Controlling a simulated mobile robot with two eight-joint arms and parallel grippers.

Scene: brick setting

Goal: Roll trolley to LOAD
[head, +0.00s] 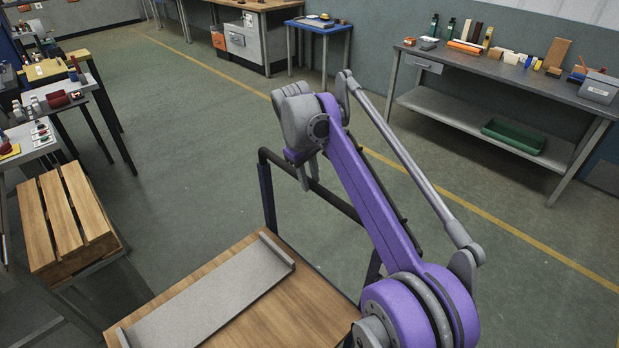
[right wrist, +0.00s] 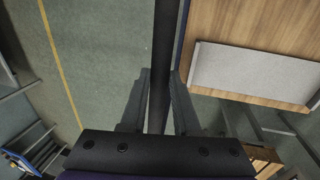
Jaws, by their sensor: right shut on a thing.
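The trolley has a wooden deck (head: 300,305) with a grey plate (head: 210,292) lying on it, and a dark upright handle frame at its far end. My right gripper (head: 304,176) is shut on the handle's top bar (head: 334,203). In the right wrist view the bar (right wrist: 164,50) runs between the two fingers (right wrist: 158,100), with the trolley deck (right wrist: 270,22) to the right. My left gripper is not in view. I see no LOAD marking in either view.
A wooden slatted crate (head: 62,220) stands on the left near several small tables. A workbench (head: 480,65) with bottles and boxes lines the right wall. A small blue table (head: 318,27) stands at the back. The green floor (head: 180,125) beyond the handle is clear.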

